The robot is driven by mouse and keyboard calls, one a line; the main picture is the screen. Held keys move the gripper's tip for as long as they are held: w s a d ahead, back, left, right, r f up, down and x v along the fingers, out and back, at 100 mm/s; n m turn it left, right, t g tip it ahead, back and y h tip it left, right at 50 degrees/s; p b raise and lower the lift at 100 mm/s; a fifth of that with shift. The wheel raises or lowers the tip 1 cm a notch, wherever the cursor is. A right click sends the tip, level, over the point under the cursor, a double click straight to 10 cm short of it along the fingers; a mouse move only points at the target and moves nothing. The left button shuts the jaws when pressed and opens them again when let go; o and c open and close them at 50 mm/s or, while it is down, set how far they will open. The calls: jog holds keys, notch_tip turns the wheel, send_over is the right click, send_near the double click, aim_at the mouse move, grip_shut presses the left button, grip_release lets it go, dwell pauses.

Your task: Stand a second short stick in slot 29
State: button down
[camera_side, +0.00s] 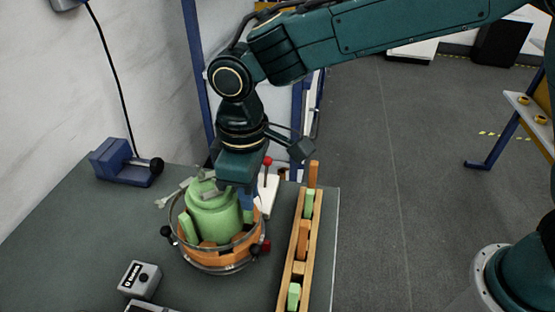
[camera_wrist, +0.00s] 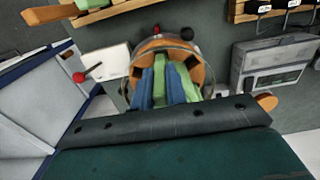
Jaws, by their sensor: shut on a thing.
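My gripper (camera_side: 246,200) points down over the right side of a round fixture (camera_side: 222,268). The fixture has a clear ring, orange blocks around its inside and a green stepped drum (camera_side: 214,212) in the middle. The blue fingers are shut on a stick that is mostly hidden between them. In the wrist view the blue fingers (camera_wrist: 160,84) reach into the ring, with green strips beside them. I cannot tell whether the stick's lower end is in a slot, and no slot number is readable.
A wooden rack (camera_side: 285,273) with green and orange sticks stands right of the fixture, near the table edge. A red-knobbed lever (camera_side: 266,163) is just behind my gripper. A blue clamp-like device (camera_side: 122,163) and a small grey box (camera_side: 140,279) stand left.

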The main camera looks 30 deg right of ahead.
aim_at(252, 221)
jog(key=shift+f, duration=1.75)
dwell(1.4)
jog(key=c, duration=1.3)
grip_release()
jog(key=shift+r, duration=1.1)
jog(key=shift+r, duration=3.45)
